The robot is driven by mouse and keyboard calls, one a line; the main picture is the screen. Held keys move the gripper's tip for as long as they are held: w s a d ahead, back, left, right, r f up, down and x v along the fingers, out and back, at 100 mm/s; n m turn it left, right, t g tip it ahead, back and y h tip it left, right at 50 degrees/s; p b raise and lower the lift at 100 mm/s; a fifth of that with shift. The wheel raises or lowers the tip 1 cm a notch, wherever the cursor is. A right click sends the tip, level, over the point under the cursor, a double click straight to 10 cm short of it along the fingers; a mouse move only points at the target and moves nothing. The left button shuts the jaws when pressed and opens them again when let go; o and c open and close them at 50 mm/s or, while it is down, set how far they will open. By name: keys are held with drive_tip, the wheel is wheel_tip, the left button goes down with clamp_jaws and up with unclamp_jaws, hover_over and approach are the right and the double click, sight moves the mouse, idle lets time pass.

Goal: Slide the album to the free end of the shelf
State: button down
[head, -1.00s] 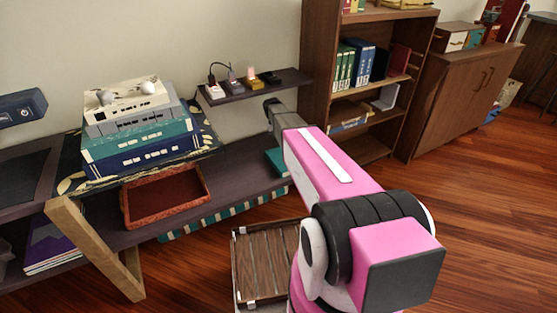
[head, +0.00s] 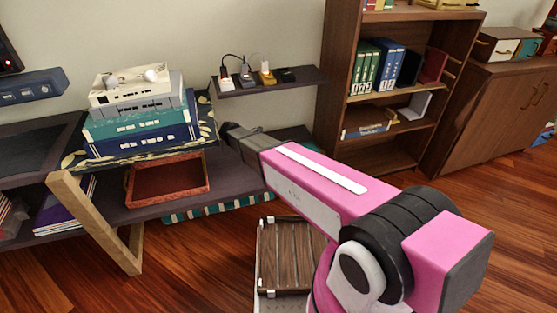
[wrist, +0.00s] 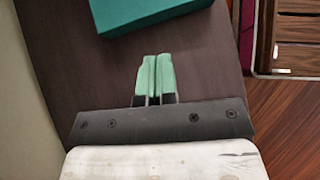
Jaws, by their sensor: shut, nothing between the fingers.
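A teal, flat, book-like thing, which I take for the album (head: 293,135), lies on the dark low shelf (head: 232,168) behind my arm, which hides part of it. In the wrist view the album (wrist: 150,12) shows only partly, at the top edge, lying flat on the dark shelf surface (wrist: 82,65). My gripper (wrist: 155,60) is shut and empty, its two green fingertips together over the shelf. A strip of bare shelf shows between the fingertips and the album. In the head view my gripper (head: 228,128) points left, left of the album.
A stack of books (head: 142,115) with a white device on top stands to the left. A red-brown tray (head: 168,180) sits below it. A small wall shelf (head: 270,82) with several little items hangs above. A bookcase (head: 330,100) stands to the right, and a slatted wooden crate (head: 283,255) is on the floor.

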drive_tip(key=x, duration=1)
drive_tip(key=shift+a, duration=0.15)
drive_tip(key=shift+w+d, duration=0.1)
drive_tip(key=shift+d, duration=0.7)
drive_tip(key=shift+w+d, duration=0.15)
drive_tip(key=shift+d, duration=0.6)
